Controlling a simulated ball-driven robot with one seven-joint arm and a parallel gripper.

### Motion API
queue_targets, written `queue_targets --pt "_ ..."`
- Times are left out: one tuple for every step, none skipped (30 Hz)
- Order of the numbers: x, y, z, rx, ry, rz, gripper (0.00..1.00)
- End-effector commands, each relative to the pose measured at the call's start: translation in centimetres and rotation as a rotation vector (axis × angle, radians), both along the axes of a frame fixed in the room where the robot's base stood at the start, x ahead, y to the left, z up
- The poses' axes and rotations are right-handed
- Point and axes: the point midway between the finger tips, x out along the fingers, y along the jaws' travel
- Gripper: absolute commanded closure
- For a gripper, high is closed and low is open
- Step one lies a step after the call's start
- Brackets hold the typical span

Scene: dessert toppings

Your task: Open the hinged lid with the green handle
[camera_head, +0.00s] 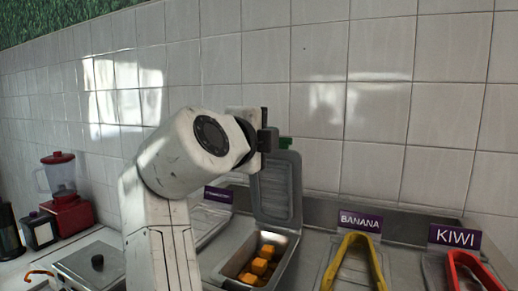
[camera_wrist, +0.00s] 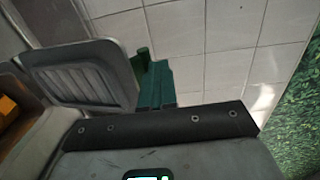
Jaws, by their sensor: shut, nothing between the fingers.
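The hinged lid (camera_head: 280,190) is a grey ribbed panel standing nearly upright at the back of its bin in the head view. Its green handle (camera_head: 286,143) is at the top edge. The lid also shows at the left of the wrist view (camera_wrist: 80,75), with the handle (camera_wrist: 141,62) at its right edge. My gripper (camera_head: 270,140) is at the top left of the lid, close beside the handle. In the wrist view its fingers (camera_wrist: 155,85) look shut and empty. I cannot tell whether they touch the handle.
The bin (camera_head: 225,270) below the lid is open and holds orange cubes (camera_head: 259,266). Yellow tongs (camera_head: 348,250) and red tongs (camera_head: 455,268) lie to the right, by BANANA (camera_head: 360,222) and KIWI (camera_head: 454,237) signs. A tiled wall (camera_head: 380,110) stands behind; a red blender (camera_head: 68,210) is at left.

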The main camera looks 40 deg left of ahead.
Motion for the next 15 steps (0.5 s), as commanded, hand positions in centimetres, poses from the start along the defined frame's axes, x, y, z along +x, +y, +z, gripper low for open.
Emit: queue_targets --pt "0.6 0.0 -0.1 -0.001 0.003 -0.003 1.00" --pt "0.8 0.1 -0.1 -0.001 0.003 -0.003 1.00" --pt "1.1 0.1 0.0 -0.001 0.004 -0.003 1.00" --pt "1.3 0.2 0.1 -0.001 0.003 -0.003 1.00" --pt "1.5 0.2 0.1 -0.001 0.003 -0.003 1.00" --pt "1.7 0.3 0.1 -0.002 0.003 -0.003 1.00" --pt "1.8 0.3 0.2 -0.002 0.003 -0.002 1.00" --pt "1.9 0.4 0.2 -0.002 0.002 -0.002 1.00" --pt "2.1 0.4 0.2 -0.002 0.002 -0.002 1.00" --pt "2.2 0.4 0.2 -0.002 0.002 -0.002 1.00" --pt "2.2 0.5 0.2 -0.002 0.002 -0.002 1.00" --pt "2.3 0.5 0.3 -0.002 0.002 -0.002 1.00" --pt "2.3 0.5 0.3 -0.001 0.002 -0.002 1.00" --pt "2.3 0.5 0.3 -0.001 0.002 -0.002 1.00" --pt "2.3 0.5 0.3 -0.001 0.002 -0.002 1.00"
